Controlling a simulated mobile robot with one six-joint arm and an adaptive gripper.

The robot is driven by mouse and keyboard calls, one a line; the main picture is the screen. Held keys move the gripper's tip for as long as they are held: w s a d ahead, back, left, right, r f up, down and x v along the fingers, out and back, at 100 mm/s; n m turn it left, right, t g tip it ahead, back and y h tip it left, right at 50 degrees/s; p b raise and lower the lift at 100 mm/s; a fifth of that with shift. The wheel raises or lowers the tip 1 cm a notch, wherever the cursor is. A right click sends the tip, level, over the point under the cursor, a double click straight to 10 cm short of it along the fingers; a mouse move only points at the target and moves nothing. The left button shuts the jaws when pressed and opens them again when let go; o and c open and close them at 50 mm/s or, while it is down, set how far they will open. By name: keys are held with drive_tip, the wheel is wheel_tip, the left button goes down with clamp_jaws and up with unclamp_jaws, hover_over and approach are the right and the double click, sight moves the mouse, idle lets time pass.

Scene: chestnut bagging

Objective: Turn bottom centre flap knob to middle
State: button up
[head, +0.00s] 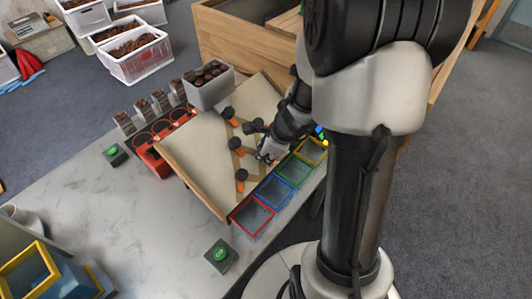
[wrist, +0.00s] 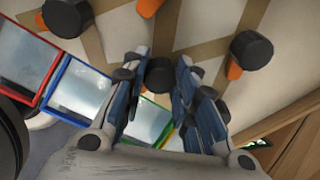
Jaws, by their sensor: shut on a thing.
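A tilted wooden board (head: 205,160) carries black flap knobs with orange flaps. In the wrist view, the bottom centre knob (wrist: 158,74) sits between the fingers of my gripper (wrist: 159,84), which is shut on it. In the head view my gripper (head: 267,154) is at the board's lower part, and the arm hides part of the board.
Open bins line the board's lower edge: red (head: 238,226), blue (head: 263,203), green (head: 290,183) and yellow (head: 324,147). A grey box of chestnuts (head: 209,94) stands at the board's top. A green button (head: 220,254) sits on the table (head: 130,230), whose front left part is mostly clear.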

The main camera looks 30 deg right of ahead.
idle(0.5)
drive_tip(key=o, duration=1.1)
drive_tip(key=shift+s+r, duration=0.15)
drive_tip(key=shift+r, duration=0.4)
drive_tip(key=v, duration=1.1)
